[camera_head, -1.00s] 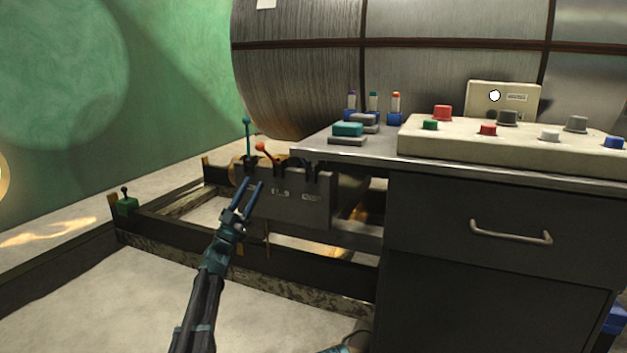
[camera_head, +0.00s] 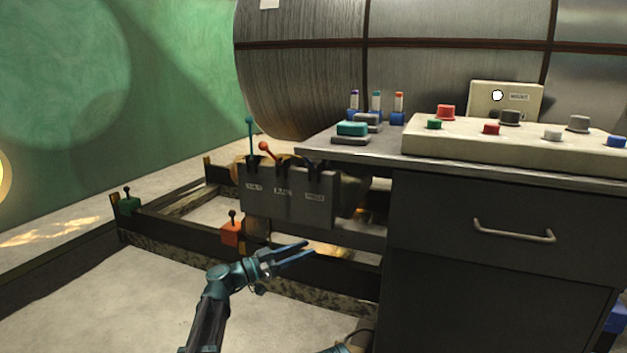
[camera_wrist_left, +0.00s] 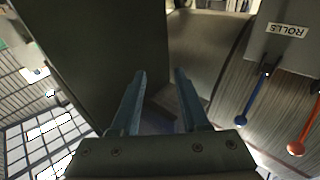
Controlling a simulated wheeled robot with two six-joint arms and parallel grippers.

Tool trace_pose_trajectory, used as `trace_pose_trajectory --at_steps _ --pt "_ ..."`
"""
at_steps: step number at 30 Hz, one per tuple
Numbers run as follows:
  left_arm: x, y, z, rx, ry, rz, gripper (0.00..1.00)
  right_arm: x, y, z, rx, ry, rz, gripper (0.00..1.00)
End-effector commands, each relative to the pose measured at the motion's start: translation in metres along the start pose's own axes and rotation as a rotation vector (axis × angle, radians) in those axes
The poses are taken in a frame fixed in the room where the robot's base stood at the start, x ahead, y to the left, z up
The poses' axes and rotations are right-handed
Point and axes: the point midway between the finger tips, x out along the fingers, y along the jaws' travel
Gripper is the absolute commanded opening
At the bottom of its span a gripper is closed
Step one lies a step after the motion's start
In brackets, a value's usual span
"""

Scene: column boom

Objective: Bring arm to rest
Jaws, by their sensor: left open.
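My left gripper (camera_head: 308,249) is open and empty in the head view, its two blue fingers pointing right, below the lever box. In the left wrist view its fingers (camera_wrist_left: 157,75) stand apart with nothing between them. The grey lever box (camera_head: 289,196) carries a teal-tipped lever (camera_head: 249,138) and an orange-tipped lever (camera_head: 268,151). The wrist view shows a label reading ROLLS, a blue lever (camera_wrist_left: 253,101) and an orange-tipped lever (camera_wrist_left: 297,147), apart from the fingers. A small part of what may be my other arm shows at the bottom edge; its gripper is out of view.
A dark cabinet (camera_head: 470,285) with a handle (camera_head: 513,231) stands right of the gripper. A button panel (camera_head: 520,143) lies on its top. A low dark frame (camera_head: 170,228) with an orange box (camera_head: 232,232) and a green box (camera_head: 130,204) runs behind the arm. Pale floor is clear at lower left.

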Motion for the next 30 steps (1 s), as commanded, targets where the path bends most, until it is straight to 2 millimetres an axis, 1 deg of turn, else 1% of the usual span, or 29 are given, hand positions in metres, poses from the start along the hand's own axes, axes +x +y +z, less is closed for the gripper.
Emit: trace_pose_trajectory --at_steps 1,2,3,5,6,8,9,11,12,14,15,17,18,21,24,28,29,30 --pt "-0.004 0.028 0.022 -0.066 -0.104 0.026 0.45 0.000 0.000 0.000 0.000 0.000 0.000 0.00" --pt "-0.006 0.040 0.036 -0.108 -0.169 0.035 0.45 0.000 0.000 0.000 0.000 0.000 0.000 0.00" --pt "-0.011 0.054 0.054 -0.164 -0.257 0.040 0.45 0.000 0.000 0.000 0.000 0.000 0.000 0.00" --pt "-0.021 0.074 0.081 -0.248 -0.391 0.033 0.45 0.000 0.000 0.000 0.000 0.000 0.000 0.00" --pt "-0.031 0.087 0.098 -0.305 -0.481 0.020 0.45 0.000 0.000 0.000 0.000 0.000 0.000 0.00" --pt "-0.047 0.105 0.123 -0.385 -0.615 -0.016 0.45 0.000 0.000 0.000 0.000 0.000 0.000 0.00" --pt "-0.060 0.116 0.138 -0.437 -0.704 -0.049 0.45 0.000 0.000 0.000 0.000 0.000 0.000 0.00" --pt "-0.082 0.131 0.159 -0.511 -0.833 -0.114 0.45 0.000 0.000 0.000 0.000 0.000 0.000 0.00" --pt "-0.098 0.140 0.171 -0.557 -0.918 -0.167 0.45 0.000 0.000 0.000 0.000 0.000 0.000 0.00" --pt "-0.124 0.152 0.187 -0.618 -1.033 -0.259 0.45 0.000 0.000 0.000 0.000 0.000 0.000 0.00" --pt "-0.141 0.159 0.195 -0.653 -1.102 -0.325 0.45 0.000 0.000 0.000 0.000 0.000 0.000 0.00" --pt "-0.164 0.167 0.204 -0.695 -1.189 -0.425 0.45 0.000 0.000 0.000 0.000 0.000 0.000 0.00" --pt "-0.179 0.171 0.208 -0.717 -1.239 -0.491 0.45 0.000 0.000 0.000 0.000 0.000 0.000 0.00" --pt "-0.213 0.179 0.214 -0.758 -1.336 -0.653 0.45 0.000 0.000 0.000 0.000 0.000 0.000 0.00" --pt "-0.243 0.186 0.215 -0.781 -1.407 -0.810 0.45 0.000 0.000 0.000 0.000 0.000 0.000 0.00" --pt "-0.279 0.194 0.212 -0.790 -1.467 -1.012 0.45 0.000 0.000 0.000 0.000 0.000 0.000 0.00" --pt "-0.271 0.194 0.199 -0.785 -1.473 -0.998 0.45 -0.014 0.001 0.001 0.000 0.000 0.000 0.00" --pt "-0.265 0.196 0.190 -0.776 -1.482 -0.983 0.45 -0.024 0.002 0.001 -0.001 0.000 0.000 0.00"
